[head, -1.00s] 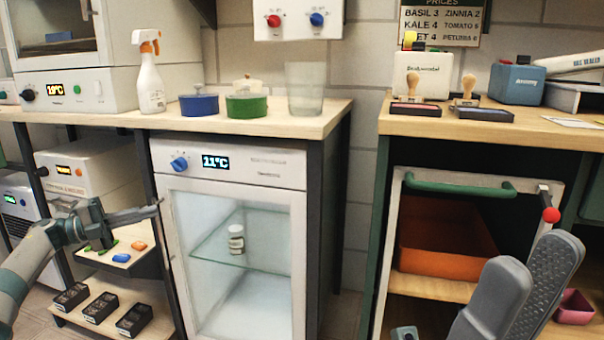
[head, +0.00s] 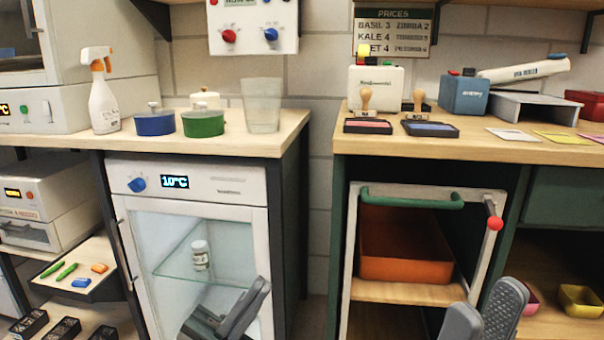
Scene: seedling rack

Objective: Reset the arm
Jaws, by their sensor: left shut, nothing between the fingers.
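My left gripper (head: 228,314) is at the bottom of the head view, in front of the glass door of the small fridge (head: 240,191). It is shut and empty. My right gripper (head: 486,316) is at the bottom right, in front of the open cabinet. Its two grey fingers stand apart and one textured inner pad shows. I see nothing between them. Both arms behind the grippers are mostly out of view.
The fridge reads 10°C and holds a small white-capped jar (head: 200,255). An orange tray (head: 400,266) sits in the cabinet behind a green handle (head: 412,203). A pull-out shelf (head: 100,252) with small tools is at left. Stamps and pots stand on the counters.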

